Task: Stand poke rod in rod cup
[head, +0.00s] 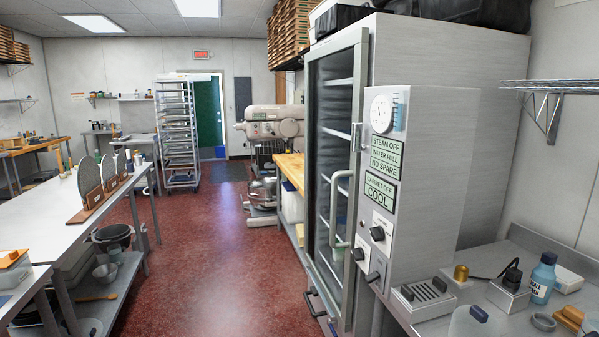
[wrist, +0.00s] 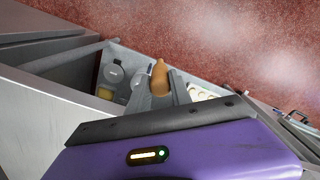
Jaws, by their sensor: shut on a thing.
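In the wrist view my gripper (wrist: 158,98) is shut on a tan, rounded piece (wrist: 159,75), which looks like the handle of the poke rod. The rest of the rod is hidden behind the fingers and the purple gripper body. My gripper does not show in the head view. I cannot pick out the rod cup for sure in either view. A round grey thing (wrist: 115,72) lies to the left of the held piece in the wrist view, with a small yellow thing (wrist: 104,93) below it; I cannot tell what they are.
A grey control cabinet (head: 425,180) stands beside the glass-door cabinet (head: 335,170). The metal counter (head: 425,327) at right holds a slotted block (head: 424,296), a brass piece (head: 461,273) and a blue bottle (head: 543,278). A long table (head: 45,222) stands at left. The red floor (head: 200,260) between is clear.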

